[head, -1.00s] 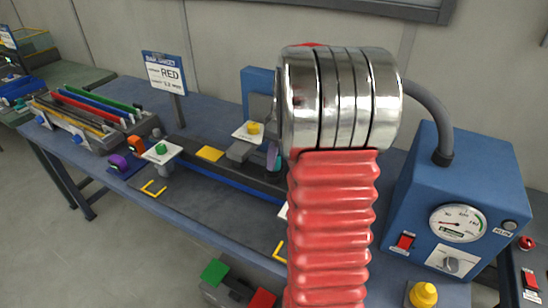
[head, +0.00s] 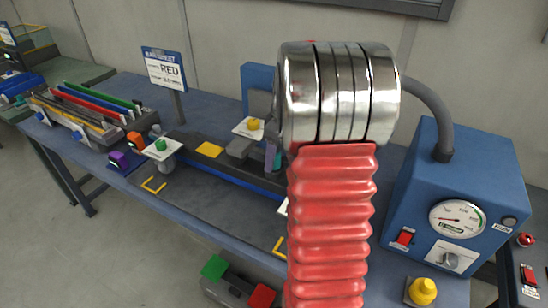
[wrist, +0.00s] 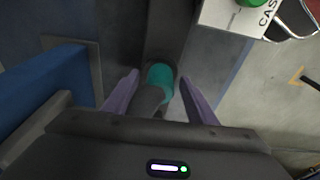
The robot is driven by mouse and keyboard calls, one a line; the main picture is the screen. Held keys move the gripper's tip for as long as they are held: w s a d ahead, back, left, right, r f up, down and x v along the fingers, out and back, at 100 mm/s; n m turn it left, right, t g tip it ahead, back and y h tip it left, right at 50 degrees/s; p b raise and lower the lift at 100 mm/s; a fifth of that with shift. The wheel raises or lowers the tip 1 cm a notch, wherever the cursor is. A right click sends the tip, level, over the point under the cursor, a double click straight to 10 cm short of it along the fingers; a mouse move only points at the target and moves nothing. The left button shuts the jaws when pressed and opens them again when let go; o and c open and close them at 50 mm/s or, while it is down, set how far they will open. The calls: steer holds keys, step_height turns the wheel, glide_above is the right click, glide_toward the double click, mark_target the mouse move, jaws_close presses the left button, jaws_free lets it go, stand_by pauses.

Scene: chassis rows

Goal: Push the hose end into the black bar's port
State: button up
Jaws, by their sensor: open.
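The hose end is a rounded teal tip (wrist: 160,73) on a dark grey hose, seen in the wrist view. It lies between the two purple fingers of my gripper (wrist: 159,77), which are open, with a small gap showing on either side. In the head view my arm hides most of the gripper; a bit of purple and teal shows at its left edge. The black bar (head: 205,170) lies along the blue bench in the head view. It also shows as a dark strip in the wrist view (wrist: 172,28), beyond the teal tip. I cannot make out the port, or whether the tip touches it.
A blue machine (head: 408,195) with a gauge stands at the right; its grey hose (head: 433,100) curves behind my arm. A white card with a green knob (head: 161,146) stands by the bar's left end. Coloured bars fill a rack at left.

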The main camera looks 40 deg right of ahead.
steer(key=shift+r, duration=0.1)
steer(key=shift+d+r, duration=0.1)
steer(key=shift+r, duration=0.55)
step_height(320, 180, up, 12)
steer(key=s, duration=0.2)
steer(key=shift+d, duration=0.3)
steer(key=shift+w, duration=0.1)
